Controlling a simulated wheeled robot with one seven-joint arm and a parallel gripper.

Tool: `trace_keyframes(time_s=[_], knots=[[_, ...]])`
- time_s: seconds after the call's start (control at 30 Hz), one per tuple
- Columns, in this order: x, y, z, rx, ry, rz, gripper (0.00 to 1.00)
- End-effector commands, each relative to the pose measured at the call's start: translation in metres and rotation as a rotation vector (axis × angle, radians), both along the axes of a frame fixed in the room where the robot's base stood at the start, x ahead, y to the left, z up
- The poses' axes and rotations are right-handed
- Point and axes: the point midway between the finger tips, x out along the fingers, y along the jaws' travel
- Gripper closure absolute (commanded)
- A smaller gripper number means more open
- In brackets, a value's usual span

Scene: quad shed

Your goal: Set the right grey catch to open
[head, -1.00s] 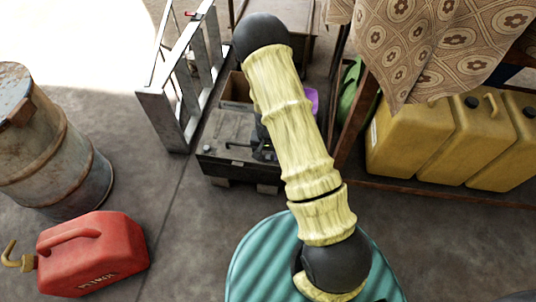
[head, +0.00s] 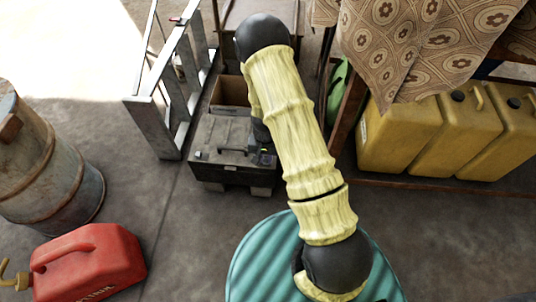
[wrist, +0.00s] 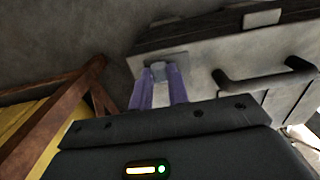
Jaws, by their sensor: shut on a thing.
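The dark grey case (head: 224,150) with a handle on it sits on the floor in the head view, partly behind my arm. In the wrist view its side wall (wrist: 205,72) and dark bar handle (wrist: 265,78) show at the right. The right grey catch (wrist: 158,70) is a small block on a plate near the wall's left end. My gripper (wrist: 159,76) has its two purple fingers around the catch, one on either side, shut on it. The fingers partly cover the catch, so I cannot tell its setting. The head view hides the fingers.
In the head view yellow jerrycans (head: 455,135) stand on a low shelf right of the case. A metal frame (head: 165,100) stands left. A red fuel can (head: 88,262), rusty drum (head: 45,165) and teal drum (head: 262,262) are nearer. A wooden brace (wrist: 60,110) is close beside my gripper.

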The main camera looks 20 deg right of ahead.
Motion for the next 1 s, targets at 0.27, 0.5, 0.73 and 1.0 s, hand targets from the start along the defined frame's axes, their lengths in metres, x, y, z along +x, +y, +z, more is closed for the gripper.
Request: trace_keyframes(time_s=[0.27, 0.5, 0.73, 1.0], knots=[[-0.002, 0.001, 0.0, -0.001, 0.002, 0.01, 1.0], [-0.002, 0.001, 0.0, -0.001, 0.002, 0.009, 0.62], [-0.002, 0.002, 0.0, -0.001, 0.001, 0.01, 0.6], [-0.001, 0.002, 0.017, 0.0, -0.001, 0.01, 0.6]])
